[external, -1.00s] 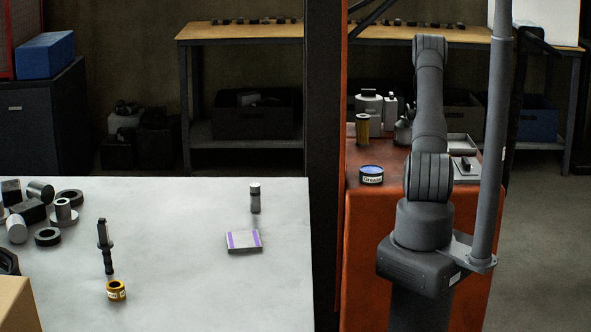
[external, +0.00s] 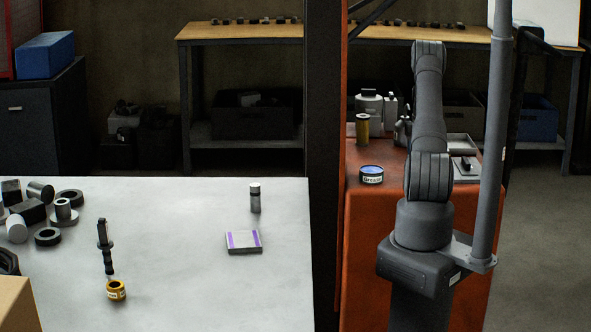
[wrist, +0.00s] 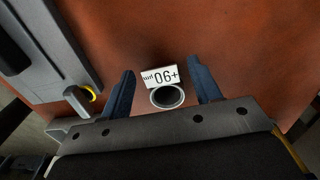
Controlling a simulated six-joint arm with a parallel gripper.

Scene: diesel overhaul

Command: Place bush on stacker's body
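A hollow grey ring (wrist: 167,96), which looks like the bush, is in the wrist view on the orange-brown top. In the external view my arm hides the gripper and the ring. I cannot tell which thing is the stacker's body.
The orange cabinet (external: 370,240) carries a blue-lidded tin (external: 371,174), a yellow canister (external: 363,127) and a grey tray (external: 465,168). The pale table (external: 190,250) holds a small bottle (external: 255,198), a purple-striped box (external: 244,241) and metal parts at left. Its middle is clear.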

